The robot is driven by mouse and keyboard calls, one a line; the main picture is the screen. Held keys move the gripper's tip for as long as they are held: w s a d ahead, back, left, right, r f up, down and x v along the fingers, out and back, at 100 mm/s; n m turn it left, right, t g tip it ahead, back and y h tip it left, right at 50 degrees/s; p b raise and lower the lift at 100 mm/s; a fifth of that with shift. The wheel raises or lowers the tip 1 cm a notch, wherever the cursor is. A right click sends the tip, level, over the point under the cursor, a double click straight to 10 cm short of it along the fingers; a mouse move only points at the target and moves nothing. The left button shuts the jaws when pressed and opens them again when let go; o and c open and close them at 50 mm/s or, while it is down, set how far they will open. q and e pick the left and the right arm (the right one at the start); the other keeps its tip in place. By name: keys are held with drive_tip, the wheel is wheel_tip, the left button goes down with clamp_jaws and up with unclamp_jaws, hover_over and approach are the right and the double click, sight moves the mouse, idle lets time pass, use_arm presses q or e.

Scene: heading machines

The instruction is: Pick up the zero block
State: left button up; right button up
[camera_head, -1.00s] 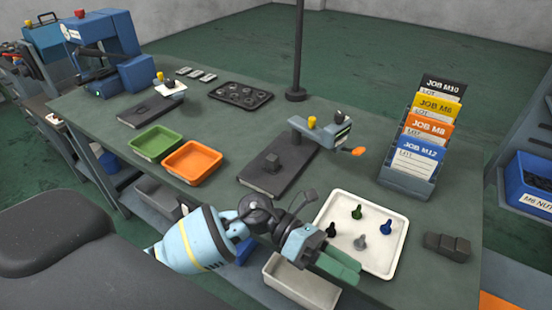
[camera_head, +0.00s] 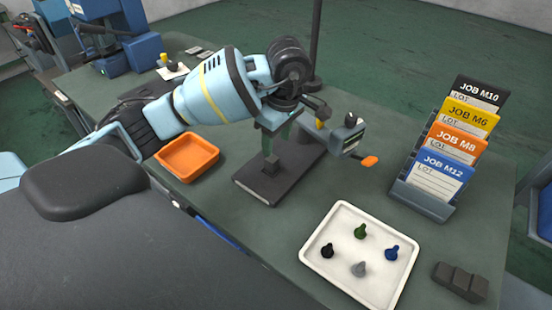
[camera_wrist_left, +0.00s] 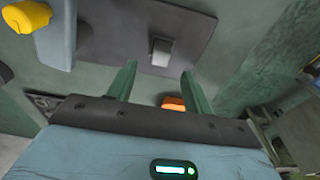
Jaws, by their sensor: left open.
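The zero block appears to be the small dark grey block (camera_head: 271,165) standing on the dark plate (camera_head: 257,189) of the gauge stand near the middle of the bench. In the left wrist view the block (camera_wrist_left: 161,52) shows a lighter face on the dark plate (camera_wrist_left: 190,22), just beyond the fingertips. My left gripper (camera_head: 282,138) is over the plate with its green fingers pointing down, close above the block. In the left wrist view my left gripper (camera_wrist_left: 159,70) is open and empty, with the block lined up between its fingers. My right gripper is not in view.
The gauge head (camera_head: 342,138) with its orange lever (camera_head: 369,161) stands right beside my gripper, and a dark post (camera_head: 316,45) rises behind. An orange tray (camera_head: 187,158) is left. A white tray (camera_head: 329,268) of small pieces and a job card rack (camera_head: 423,200) are right.

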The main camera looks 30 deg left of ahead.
sight(272, 158)
use_arm(q)
wheel_tip(272, 158, down, 3)
drive_tip(key=shift+r, duration=0.15)
drive_tip(key=shift+a, duration=0.15)
drive_tip(key=shift+f, duration=0.3)
drive_tip(key=shift+a+f, duration=0.2)
drive_tip(key=shift+f, duration=0.55)
drive_tip(key=shift+a+f, duration=0.15)
drive_tip(key=shift+f, duration=0.65)
drive_tip(key=shift+a+f, duration=0.2)
drive_tip(key=shift+f, duration=0.55)
use_arm(e)
drive_tip(key=shift+s+f, duration=0.15)
drive_tip(key=shift+s, duration=0.3)
use_arm(q)
clamp_jaws()
